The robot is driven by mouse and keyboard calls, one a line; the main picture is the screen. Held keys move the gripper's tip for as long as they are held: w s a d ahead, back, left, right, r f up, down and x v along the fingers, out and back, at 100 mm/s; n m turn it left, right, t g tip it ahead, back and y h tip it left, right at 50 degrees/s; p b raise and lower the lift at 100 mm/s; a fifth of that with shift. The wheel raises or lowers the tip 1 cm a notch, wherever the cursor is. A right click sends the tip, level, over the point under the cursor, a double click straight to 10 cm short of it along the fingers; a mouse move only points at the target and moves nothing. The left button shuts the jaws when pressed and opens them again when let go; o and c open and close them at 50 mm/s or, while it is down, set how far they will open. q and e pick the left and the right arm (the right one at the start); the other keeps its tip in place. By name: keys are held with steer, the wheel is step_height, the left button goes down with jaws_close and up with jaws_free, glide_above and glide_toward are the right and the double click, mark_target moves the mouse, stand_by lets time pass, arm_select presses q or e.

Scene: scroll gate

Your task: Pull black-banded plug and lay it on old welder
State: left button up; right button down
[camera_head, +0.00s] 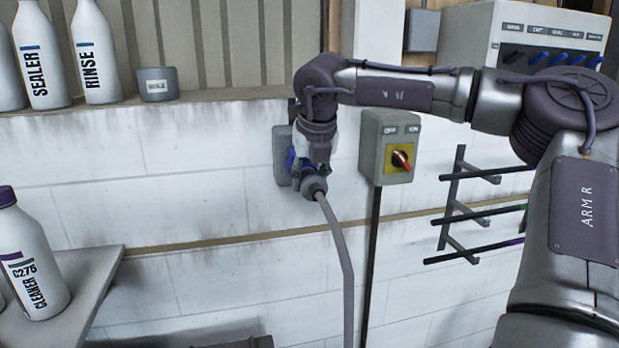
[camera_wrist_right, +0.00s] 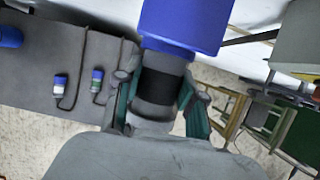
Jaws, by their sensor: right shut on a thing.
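My right gripper (camera_head: 316,160) is in front of the wall, beside a grey wall box (camera_head: 281,150) with a blue part. Its teal-lined fingers (camera_wrist_right: 160,100) are shut around a grey plug body with a black band (camera_wrist_right: 160,82). A blue cylinder (camera_wrist_right: 186,25) lies directly beyond the band; I cannot tell whether it is plug or socket, or whether they are apart. In the head view the plug's grey rear end (camera_head: 314,187) shows, with a grey cable (camera_head: 345,265) hanging down from it. My left gripper is not in view. I cannot identify the old welder.
A switch box (camera_head: 391,147) with a red knob on yellow is close right of the gripper. Rods on a rack (camera_head: 462,205) stick out further right. Bottles stand on a ledge (camera_head: 60,112) and a left shelf (camera_head: 75,290). Two small connectors (camera_wrist_right: 60,86) show in the wrist view.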

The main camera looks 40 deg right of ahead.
mark_target(315, 180)
steer(key=c, duration=1.4)
jaws_free()
jaws_close()
steer(key=shift+r, duration=0.1)
steer(key=shift+s+a+f+b, duration=0.1)
steer(key=shift+s+f+b, duration=0.05)
steer(key=shift+f+b, duration=0.15)
steer(key=shift+s+r, duration=0.1)
steer(key=shift+s+a+r, duration=0.15)
steer(key=shift+s+r, duration=0.05)
steer(key=shift+s, duration=0.05)
steer(key=shift+s+a+f+b, duration=0.15)
steer(key=shift+s+b, duration=0.05)
steer(key=shift+b, duration=0.3)
steer(key=shift+s+a+b, duration=0.45)
steer(key=shift+s+b, duration=0.2)
steer(key=shift+s, duration=0.2)
